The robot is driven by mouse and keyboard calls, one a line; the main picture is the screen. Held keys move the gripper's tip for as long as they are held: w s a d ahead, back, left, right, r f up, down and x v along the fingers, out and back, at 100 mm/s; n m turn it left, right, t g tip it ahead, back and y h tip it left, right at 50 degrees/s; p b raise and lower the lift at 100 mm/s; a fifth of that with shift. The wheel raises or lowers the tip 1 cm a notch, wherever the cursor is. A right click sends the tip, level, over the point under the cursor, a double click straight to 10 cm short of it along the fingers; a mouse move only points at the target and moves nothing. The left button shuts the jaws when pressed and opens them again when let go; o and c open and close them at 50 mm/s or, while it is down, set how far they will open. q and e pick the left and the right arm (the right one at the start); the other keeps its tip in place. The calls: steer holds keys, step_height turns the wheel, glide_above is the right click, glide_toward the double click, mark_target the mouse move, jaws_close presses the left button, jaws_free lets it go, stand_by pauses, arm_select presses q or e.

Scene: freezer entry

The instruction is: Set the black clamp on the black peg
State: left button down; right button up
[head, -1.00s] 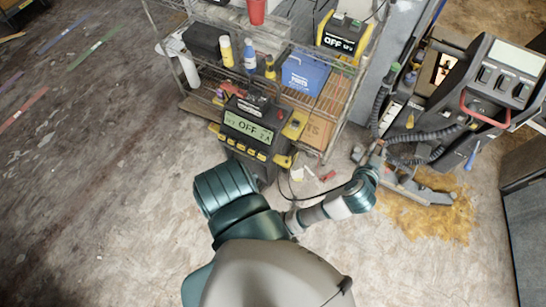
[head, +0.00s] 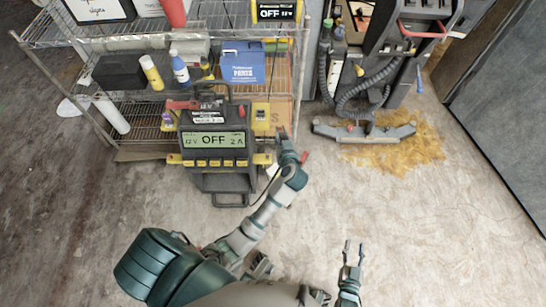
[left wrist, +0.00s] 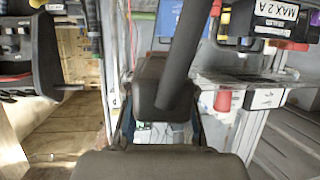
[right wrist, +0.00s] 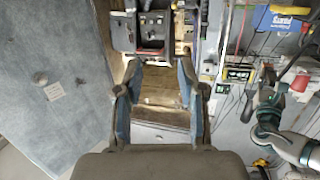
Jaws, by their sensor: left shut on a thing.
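The charger (head: 213,140) with an OFF display stands in front of the wire rack. My left gripper (head: 287,148) is beside its right side, shut on a dark thing that looks like the black clamp. In the left wrist view the black clamp (left wrist: 160,85) fills the space between the fingers, with a dark bar crossing above it. A thin black cable hangs below this gripper in the head view. I cannot make out the black peg for certain. My right gripper (head: 352,248) is open and empty, low over the floor; its spread fingers (right wrist: 158,75) show in the right wrist view.
The wire rack (head: 100,140) holds bottles, a black box and a blue parts box (head: 243,66). A floor machine (head: 365,130) with hoses stands at the right rear, by a yellow-brown stain. A grey panel (head: 515,100) bounds the right. Floor in front is clear.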

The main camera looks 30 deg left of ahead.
arm_select(q)
steer(key=w+a+f+b, duration=0.1)
steer(key=a+f+b, duration=0.1)
steer(key=f, duration=0.5)
steer(key=a+f+b, duration=0.3)
steer(key=f+b, duration=0.1)
steer(key=f, duration=0.4)
steer(key=w+a+f+n+y+b, duration=0.1)
steer(key=a+f+b, duration=0.1)
steer(key=f, duration=0.6)
steer(key=shift+w+a+g+b, duration=0.3)
steer(key=shift+g+b, duration=0.1)
steer(key=shift+b, duration=0.15)
arm_select(e)
steer(key=s+r+t, duration=0.2)
steer(key=r+t, duration=0.1)
steer(key=r, duration=0.5)
steer(key=s+d+r+m+t, duration=0.1)
steer(key=r+t, duration=0.3)
steer(key=r, duration=0.5)
steer(key=s+r+m+t+y, duration=0.1)
steer(key=r+t, duration=0.3)
steer(key=r, duration=0.5)
steer(key=shift+s+d, duration=0.4)
steer(key=shift+s, duration=0.5)
arm_select(q)
steer(key=shift+f, duration=2.1)
arm_select(e)
steer(key=shift+w+a+f, duration=0.1)
steer(key=shift+w+a, duration=0.05)
